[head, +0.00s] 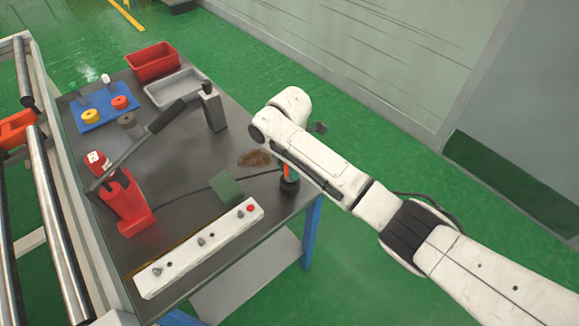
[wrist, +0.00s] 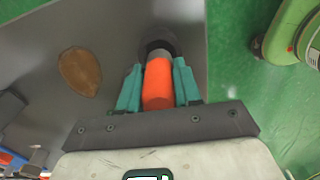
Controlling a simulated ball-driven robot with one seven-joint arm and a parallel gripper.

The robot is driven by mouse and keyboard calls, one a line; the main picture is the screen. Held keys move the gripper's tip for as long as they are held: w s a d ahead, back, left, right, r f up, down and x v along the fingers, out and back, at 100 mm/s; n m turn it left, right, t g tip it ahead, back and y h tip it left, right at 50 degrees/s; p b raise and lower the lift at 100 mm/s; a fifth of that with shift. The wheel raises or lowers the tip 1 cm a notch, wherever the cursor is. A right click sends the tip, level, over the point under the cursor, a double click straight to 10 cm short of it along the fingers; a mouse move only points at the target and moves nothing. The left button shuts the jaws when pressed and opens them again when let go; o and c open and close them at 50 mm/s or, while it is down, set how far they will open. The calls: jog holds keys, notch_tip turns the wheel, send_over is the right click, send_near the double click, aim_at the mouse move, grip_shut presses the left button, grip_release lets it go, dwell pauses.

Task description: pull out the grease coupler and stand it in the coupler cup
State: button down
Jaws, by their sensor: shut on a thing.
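My gripper (wrist: 158,85) has its teal fingers shut on an orange cylinder, which I take to be the grease coupler (wrist: 158,85). In the head view the orange coupler (head: 287,169) shows as a sliver beside my arm, near the table's right edge. A dark round piece (head: 289,186) is at its lower end; it also shows beyond the coupler in the wrist view (wrist: 157,47). I cannot tell whether this is the coupler cup or a socket, nor whether the coupler sits in it.
A brown patch (head: 254,158) and a green block (head: 227,187) lie left of my gripper. A white rail (head: 200,248) with knobs runs along the front. A red jack-like tool (head: 126,205) with a long handle, red bin (head: 152,62) and grey bin (head: 174,88) stand further left and back.

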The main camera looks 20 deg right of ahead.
jog(key=shift+f+b, duration=0.95)
jog(key=shift+f, duration=0.55)
jog(key=c, duration=0.7)
grip_release()
jog(key=shift+r, duration=0.1)
notch_tip(320, 180, up, 11)
jog(key=shift+f+b, duration=0.15)
jog(key=shift+b, duration=0.2)
